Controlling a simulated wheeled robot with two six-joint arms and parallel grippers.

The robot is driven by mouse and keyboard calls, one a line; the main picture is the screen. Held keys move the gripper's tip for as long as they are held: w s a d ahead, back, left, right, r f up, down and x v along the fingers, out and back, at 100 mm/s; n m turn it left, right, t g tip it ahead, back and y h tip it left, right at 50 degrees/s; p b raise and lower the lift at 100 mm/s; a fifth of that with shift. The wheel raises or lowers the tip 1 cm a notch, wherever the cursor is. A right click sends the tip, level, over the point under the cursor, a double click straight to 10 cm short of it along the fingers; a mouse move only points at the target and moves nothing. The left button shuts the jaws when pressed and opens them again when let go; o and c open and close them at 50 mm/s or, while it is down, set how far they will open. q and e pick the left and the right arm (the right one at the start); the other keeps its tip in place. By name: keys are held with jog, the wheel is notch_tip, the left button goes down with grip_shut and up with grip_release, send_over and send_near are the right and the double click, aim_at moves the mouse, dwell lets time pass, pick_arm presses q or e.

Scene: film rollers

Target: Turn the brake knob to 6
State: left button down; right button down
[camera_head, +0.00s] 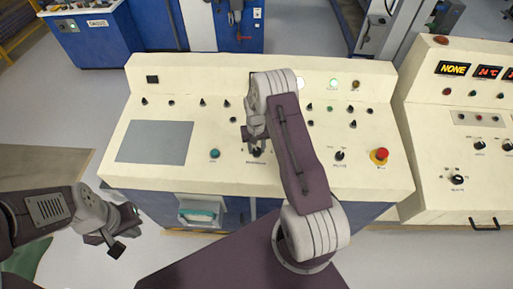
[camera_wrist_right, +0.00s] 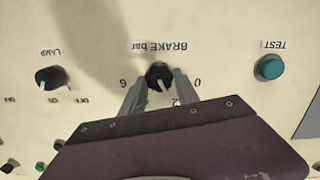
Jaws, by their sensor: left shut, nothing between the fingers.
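The black brake knob (camera_wrist_right: 158,76) sits on the cream panel under an upside-down "BRAKE bar" label in the right wrist view. Its white mark points down and slightly right, towards the visible "2"; the "6" is on the left and the "0" on the right. My right gripper (camera_wrist_right: 159,82) has one finger on each side of the knob, apparently with narrow gaps. In the head view the knob (camera_head: 256,152) is partly covered by my right gripper (camera_head: 254,138). My left gripper (camera_head: 122,235) is shut and empty, in front of the console's left part.
A teal TEST button (camera_wrist_right: 270,67) and a black LAMP knob (camera_wrist_right: 48,77) flank the brake knob. A red emergency button (camera_head: 381,155) and a small knob (camera_head: 339,155) are farther right on the console. A second console (camera_head: 460,130) stands to the right.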

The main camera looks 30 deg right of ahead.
jog(key=shift+m, duration=0.3)
jog(key=m+b, duration=0.1)
jog(key=m, duration=0.2)
jog(key=shift+d+m+b, duration=0.1)
jog(key=shift+m+b, duration=0.25)
jog(key=shift+m, duration=0.05)
jog(key=m, duration=0.5)
jog(key=shift+s+d+t+y+b, duration=0.1)
jog(key=shift+t+y+b, duration=0.2)
jog(key=shift+b, duration=0.1)
jog(key=m, duration=0.5)
jog(key=shift+s, duration=0.15)
jog(key=m+t+p, duration=0.1)
jog(key=m+p, duration=0.1)
jog(key=m, duration=0.3)
jog(key=shift+s, duration=0.1)
jog(key=shift+m, duration=0.4)
jog(key=c, duration=0.9)
grip_release()
